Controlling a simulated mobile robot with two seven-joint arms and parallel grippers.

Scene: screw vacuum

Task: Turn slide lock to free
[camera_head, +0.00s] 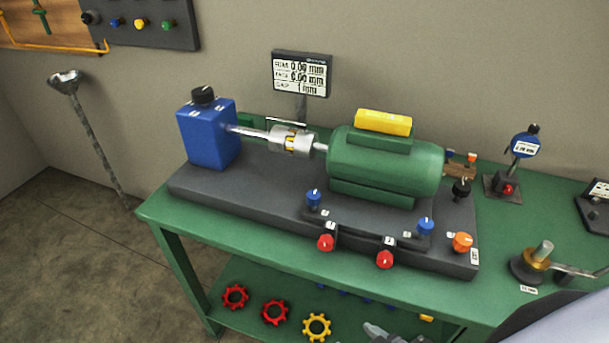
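A grey base plate (255,208) on the green bench carries a green motor (385,163) joined by a silver coupling (292,140) to a blue box unit (208,135). Two red knobs (325,242) and two blue knobs (426,226) sit along the front of the base. An orange knob (462,242) is at its right front corner and a black knob (461,188) is beside the motor's right end. I cannot tell which knob is the slide lock; the small labels are unreadable.
A display (303,75) stands behind the coupling. A dial indicator (525,142) and a gold-and-black fixture (538,256) stand on the bench's right. Red and yellow ring parts (316,326) lie on the lower shelf. A pale rounded shape fills the bottom right corner.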

